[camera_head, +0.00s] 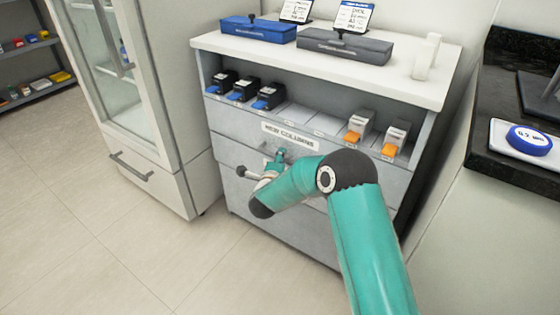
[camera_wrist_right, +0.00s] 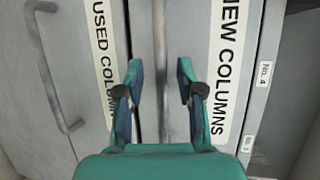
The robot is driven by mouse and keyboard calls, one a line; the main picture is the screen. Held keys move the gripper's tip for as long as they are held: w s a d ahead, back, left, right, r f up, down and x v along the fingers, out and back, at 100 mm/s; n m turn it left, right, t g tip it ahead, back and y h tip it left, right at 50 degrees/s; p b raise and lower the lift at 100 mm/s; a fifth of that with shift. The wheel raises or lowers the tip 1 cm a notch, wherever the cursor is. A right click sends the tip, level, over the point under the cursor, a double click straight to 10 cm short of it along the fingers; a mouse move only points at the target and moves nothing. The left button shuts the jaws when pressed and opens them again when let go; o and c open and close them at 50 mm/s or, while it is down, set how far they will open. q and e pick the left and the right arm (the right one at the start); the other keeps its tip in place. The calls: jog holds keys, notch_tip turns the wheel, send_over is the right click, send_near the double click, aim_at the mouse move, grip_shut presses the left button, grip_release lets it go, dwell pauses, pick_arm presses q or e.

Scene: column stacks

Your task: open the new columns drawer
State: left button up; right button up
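The new columns drawer (camera_head: 228,147) is the grey upper drawer of the white-topped cabinet, and its front looks shut. Its label (camera_head: 290,136) reads NEW COLUMNS and also shows in the right wrist view (camera_wrist_right: 229,70). My right gripper (camera_head: 277,158) is at this drawer front, partly hidden by my own wrist. In the right wrist view my right gripper (camera_wrist_right: 161,80) is open. The drawer's metal handle bar (camera_wrist_right: 160,45) runs between its two fingers, with a gap visible on each side. My left gripper is not in view.
The used columns drawer (camera_wrist_right: 88,30) is below, with its own handle (camera_wrist_right: 45,75). An open shelf above holds several column boxes (camera_head: 268,97). A blue case (camera_head: 258,30) and a grey case (camera_head: 345,47) stand on top. A glass-door cabinet (camera_head: 150,170) stands left; a dark counter (camera_head: 515,180) is right.

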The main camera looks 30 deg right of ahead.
jog(key=shift+w+d+f, duration=0.1)
jog(key=shift+w+d, duration=0.2)
jog(key=shift+d, duration=0.05)
grip_shut()
